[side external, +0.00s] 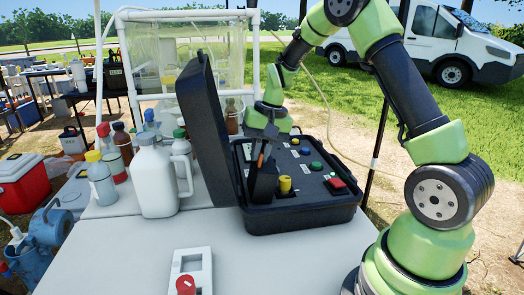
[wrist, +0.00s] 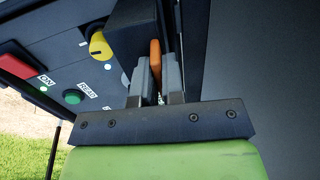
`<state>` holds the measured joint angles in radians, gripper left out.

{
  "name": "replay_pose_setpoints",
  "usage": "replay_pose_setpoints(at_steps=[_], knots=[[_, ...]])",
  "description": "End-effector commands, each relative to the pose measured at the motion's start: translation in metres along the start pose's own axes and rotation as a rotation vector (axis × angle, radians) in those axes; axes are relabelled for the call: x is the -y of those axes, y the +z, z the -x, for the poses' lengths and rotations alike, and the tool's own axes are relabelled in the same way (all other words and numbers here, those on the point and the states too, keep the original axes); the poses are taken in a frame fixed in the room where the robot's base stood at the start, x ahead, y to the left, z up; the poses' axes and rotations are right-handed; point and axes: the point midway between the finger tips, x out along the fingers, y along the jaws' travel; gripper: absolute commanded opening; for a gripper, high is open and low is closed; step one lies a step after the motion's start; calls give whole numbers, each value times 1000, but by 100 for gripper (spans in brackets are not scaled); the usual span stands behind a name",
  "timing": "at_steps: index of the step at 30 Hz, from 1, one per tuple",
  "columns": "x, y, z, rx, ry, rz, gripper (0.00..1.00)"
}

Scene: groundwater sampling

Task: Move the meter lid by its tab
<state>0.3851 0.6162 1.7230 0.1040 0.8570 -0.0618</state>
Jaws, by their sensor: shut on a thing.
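The meter is a black case with a control panel (side external: 318,180) on the table. Its large black lid (side external: 203,130) stands raised at the case's left side; its dark face (wrist: 260,60) fills the right of the wrist view. A smaller black block-like part (side external: 265,184) rises from the panel, also seen in the wrist view (wrist: 137,32). An orange tab (side external: 261,160) is beside its top. My gripper (side external: 263,141) points down over it. In the wrist view my fingers (wrist: 158,72) are shut on the orange tab (wrist: 155,50). Where the tab joins is hidden.
A yellow knob (side external: 285,184), green button (side external: 316,166) and red switch (side external: 337,183) are close by on the panel. A white jug (side external: 154,180) and several bottles stand left of the case. A white holder with a red cap (side external: 186,286) is in front.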

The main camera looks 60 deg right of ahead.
Motion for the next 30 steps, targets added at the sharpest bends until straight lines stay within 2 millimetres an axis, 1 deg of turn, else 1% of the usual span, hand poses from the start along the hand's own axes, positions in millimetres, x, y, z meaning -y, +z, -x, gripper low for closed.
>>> replay_pose_setpoints(at_steps=[1, 4, 11, 12, 14, 23, 26, 30], knots=[[8, 0, -4, 1, -4, 3, 0], [17, 0, -8, 0, -5, 2, 0], [17, 0, -8, -1, -6, 0, 0], [17, 0, -8, -1, -6, 0, 20], [17, 0, -8, -1, -6, 0, 34], [16, 0, -6, -1, -5, 0, 34], [16, -1, 3, -4, -6, 0, 34], [17, -1, 29, -8, -7, 0, 34]])
